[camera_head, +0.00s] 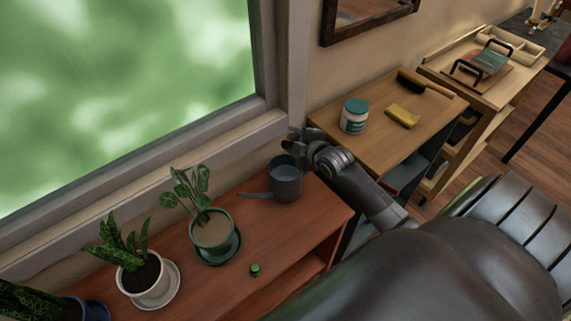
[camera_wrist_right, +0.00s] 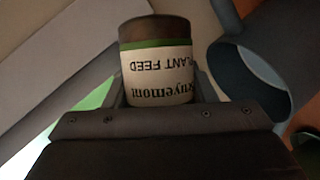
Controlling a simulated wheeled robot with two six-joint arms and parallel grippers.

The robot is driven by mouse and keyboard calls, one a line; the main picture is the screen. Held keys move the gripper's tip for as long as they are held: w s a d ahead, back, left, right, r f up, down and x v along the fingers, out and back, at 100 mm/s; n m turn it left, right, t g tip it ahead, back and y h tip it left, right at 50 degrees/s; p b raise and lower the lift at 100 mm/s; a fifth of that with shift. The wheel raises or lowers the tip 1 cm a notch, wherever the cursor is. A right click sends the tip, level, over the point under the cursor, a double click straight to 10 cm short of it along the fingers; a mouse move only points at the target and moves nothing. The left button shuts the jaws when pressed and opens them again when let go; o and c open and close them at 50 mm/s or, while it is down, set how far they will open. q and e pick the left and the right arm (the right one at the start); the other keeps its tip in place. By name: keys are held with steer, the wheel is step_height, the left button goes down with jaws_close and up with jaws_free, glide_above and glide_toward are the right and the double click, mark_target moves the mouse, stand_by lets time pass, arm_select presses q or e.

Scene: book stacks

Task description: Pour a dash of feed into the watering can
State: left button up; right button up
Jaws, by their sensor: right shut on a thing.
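My right gripper (camera_head: 303,143) is shut on the plant feed bottle (camera_wrist_right: 158,72), above and beside the watering can's rim. The bottle is brown with a green band and a white label that reads upside down in the wrist view. In the head view I cannot make the bottle out clearly against the dark gripper. The blue-grey watering can (camera_head: 286,188) stands on the wooden shelf by the window, spout to the left. Its open mouth also shows in the right wrist view (camera_wrist_right: 262,75), just right of the bottle. My left gripper is out of view.
A small green cap-like piece (camera_head: 255,269) lies on the shelf (camera_head: 290,235). Potted plants (camera_head: 212,232) (camera_head: 148,278) stand left of the can. A teal-lidded jar (camera_head: 354,118), a yellow item (camera_head: 402,116) and a brush (camera_head: 413,82) lie on the table behind.

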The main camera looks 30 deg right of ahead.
steer(key=shift+r+n, duration=0.3)
stand_by(0.9)
steer(key=shift+d+f+n+t+h+b, duration=0.15)
steer(key=shift+f+n+t+h+b, duration=0.3)
steer(key=shift+b, duration=0.6)
stand_by(1.4)
steer(key=shift+w+d+f+n+h+b, duration=0.1)
steer(key=shift+d+n+h+b, duration=0.25)
steer(key=shift+n+h, duration=0.25)
stand_by(2.1)
steer(key=shift+r+n+t, duration=0.2)
steer(key=shift+n+t, duration=0.05)
steer(key=shift+n, duration=0.1)
stand_by(1.0)
steer(key=shift+f, duration=0.1)
